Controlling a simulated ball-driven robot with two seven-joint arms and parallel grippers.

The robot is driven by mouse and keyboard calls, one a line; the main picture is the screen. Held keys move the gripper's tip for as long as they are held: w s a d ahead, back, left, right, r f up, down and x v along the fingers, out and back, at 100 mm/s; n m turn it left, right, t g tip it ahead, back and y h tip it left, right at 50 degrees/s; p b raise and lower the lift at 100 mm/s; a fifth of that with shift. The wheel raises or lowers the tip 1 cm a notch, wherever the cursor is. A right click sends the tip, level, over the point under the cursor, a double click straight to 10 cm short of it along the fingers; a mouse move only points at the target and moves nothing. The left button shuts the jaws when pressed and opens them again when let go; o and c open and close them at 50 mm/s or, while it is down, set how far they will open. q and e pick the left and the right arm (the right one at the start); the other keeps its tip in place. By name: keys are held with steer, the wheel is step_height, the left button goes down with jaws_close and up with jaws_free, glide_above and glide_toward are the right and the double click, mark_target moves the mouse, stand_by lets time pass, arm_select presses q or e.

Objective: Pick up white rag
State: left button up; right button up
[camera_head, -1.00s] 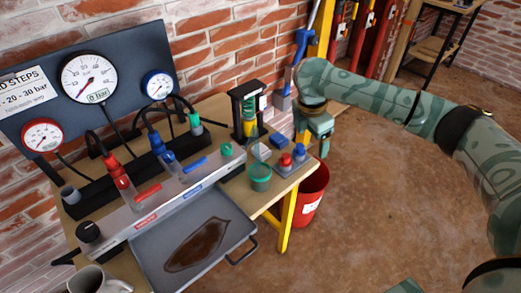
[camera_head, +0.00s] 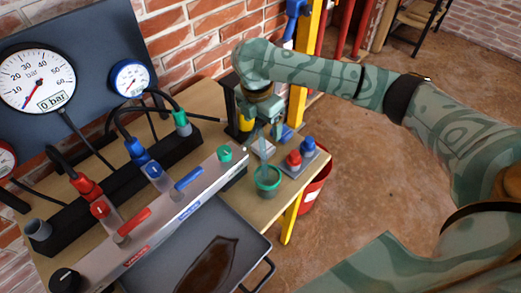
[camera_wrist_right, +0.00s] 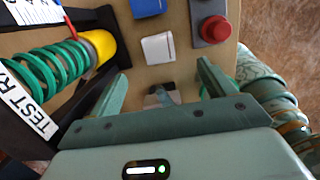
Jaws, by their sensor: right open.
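The white rag (camera_head: 264,149) is a small pale folded square on the bench top near its right end, partly hidden by my right gripper in the head view. In the right wrist view the white rag (camera_wrist_right: 158,48) lies just beyond the fingertips, roughly centred between them. My right gripper (camera_head: 266,134) is above the bench, pointing down near the rag. Its two fingers are apart with no rag between them in the right wrist view (camera_wrist_right: 162,72). My left gripper is not in view.
A blue block (camera_head: 286,133) lies close to the rag. A red button (camera_head: 294,158) and a blue button sit on a grey box. A green cup (camera_head: 268,182) stands in front. A black stand with a green spring (camera_wrist_right: 55,65) is close beside the gripper.

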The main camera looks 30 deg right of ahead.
steer(key=b, duration=0.1)
glide_above(263, 145)
steer(key=f, duration=0.4)
steer(key=shift+s+a, duration=0.2)
steer(key=shift+a, duration=0.1)
steer(key=shift+f+b, duration=0.35)
steer(key=shift+b, duration=0.05)
steer(key=f+b, duration=0.4)
steer(key=f, duration=0.1)
steer(key=shift+w+d+f, duration=0.1)
steer(key=shift+d+f, duration=0.05)
steer(key=shift+d, duration=0.05)
steer(key=shift+r, duration=0.25)
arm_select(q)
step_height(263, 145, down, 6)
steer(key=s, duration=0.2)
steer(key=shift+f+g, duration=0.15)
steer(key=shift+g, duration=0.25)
arm_select(e)
steer(key=c, duration=1.1)
